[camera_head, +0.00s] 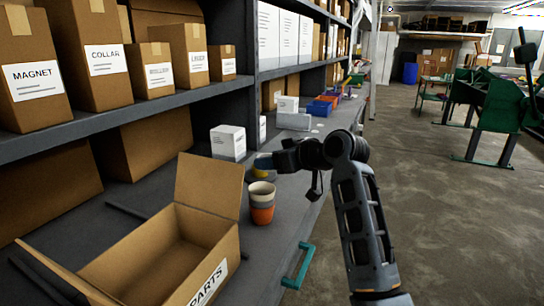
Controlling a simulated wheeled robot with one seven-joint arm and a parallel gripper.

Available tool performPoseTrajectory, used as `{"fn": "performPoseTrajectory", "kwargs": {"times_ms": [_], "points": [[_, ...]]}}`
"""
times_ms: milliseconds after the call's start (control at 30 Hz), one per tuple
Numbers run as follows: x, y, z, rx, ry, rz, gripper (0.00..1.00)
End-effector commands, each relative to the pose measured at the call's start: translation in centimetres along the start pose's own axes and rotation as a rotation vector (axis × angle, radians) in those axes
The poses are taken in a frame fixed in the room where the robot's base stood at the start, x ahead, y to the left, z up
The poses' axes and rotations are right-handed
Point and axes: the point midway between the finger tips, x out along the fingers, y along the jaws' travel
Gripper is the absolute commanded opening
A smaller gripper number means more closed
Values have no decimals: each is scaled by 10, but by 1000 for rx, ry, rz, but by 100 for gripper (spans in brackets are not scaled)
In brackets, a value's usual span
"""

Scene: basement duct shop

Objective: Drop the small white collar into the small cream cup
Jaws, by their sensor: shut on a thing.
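The small cream cup (262,188) shows as the pale top of a stack on the bench, with a grey band and an orange cup (262,214) below it. The stack stands upright and its opening faces up. My gripper (266,161) is just above and behind the stack in the picture, pointing left. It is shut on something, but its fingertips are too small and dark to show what. I cannot make out the small white collar anywhere. A yellow and blue object (262,173) shows right at the fingers, partly hidden by them.
An open cardboard box (215,276) marked PARTS stands in front left of the cups. A white box (228,142) is behind. A teal handle (298,266) lies at the bench's right edge. Shelves with labelled cartons (105,65) overhang the left side.

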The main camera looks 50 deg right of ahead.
Motion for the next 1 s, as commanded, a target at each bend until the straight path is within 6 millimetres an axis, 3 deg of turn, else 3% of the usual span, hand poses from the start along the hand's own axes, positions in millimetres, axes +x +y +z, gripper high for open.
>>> {"fn": "performPoseTrajectory", "kwargs": {"times_ms": [133,467,500,767,1000], "points": [[6,0,15,0,0,0,25],[6,0,16,0,0,0,25],[6,0,16,0,0,0,58],[6,0,16,0,0,0,83],[6,0,16,0,0,0,84]]}}
